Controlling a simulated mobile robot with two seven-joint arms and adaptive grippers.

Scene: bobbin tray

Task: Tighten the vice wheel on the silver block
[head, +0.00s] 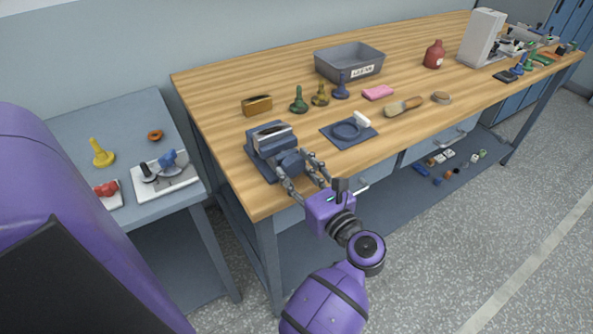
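A dark blue vice (258,163) stands at the near left corner of the wooden workbench. A silver block (271,131) sits at its jaws; I cannot tell how tightly it is held. The gripper's two fingers are spread, one on each side of the wheel. Whether they press on it or stand just clear is too small to tell. The fingers partly cover the wheel. My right gripper is not in view.
A square blue plate with a ring (347,131) and a white-handled piece lies right of the vice. A wooden block (257,106), several coloured bobbin-like pieces and a grey bin (349,64) stand behind. A low side table (124,127) is at left.

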